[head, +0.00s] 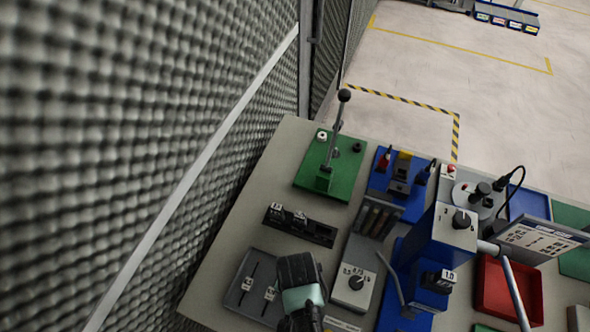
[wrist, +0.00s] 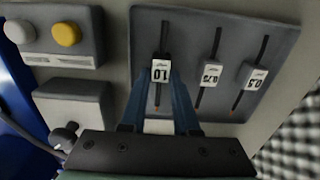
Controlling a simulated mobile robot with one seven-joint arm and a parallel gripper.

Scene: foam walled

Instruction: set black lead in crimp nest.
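Three black leads with white tags lie in a shallow grey tray (wrist: 277,32), also in the head view (head: 242,301). In the wrist view their tags read 1.0 (wrist: 161,70), 0.75 (wrist: 210,74) and 0.5 (wrist: 252,76). My gripper (wrist: 162,79) is over the 1.0 lead, its blue fingers apart on either side of that tag. Contact cannot be told. In the head view my gripper hides that lead, and its fingertips do not show. A blue press (head: 427,250) stands to the right with a black block marked 1.0 (head: 438,282); a crimp nest is not clearly visible.
A grey dial box (head: 352,286) stands just right of my gripper. A black rack (head: 299,226) with tagged blocks lies behind it. A green lever tool (head: 325,165) stands at the back left. A foam wall (head: 120,130) runs along the left; a red tray (head: 508,290) is at right.

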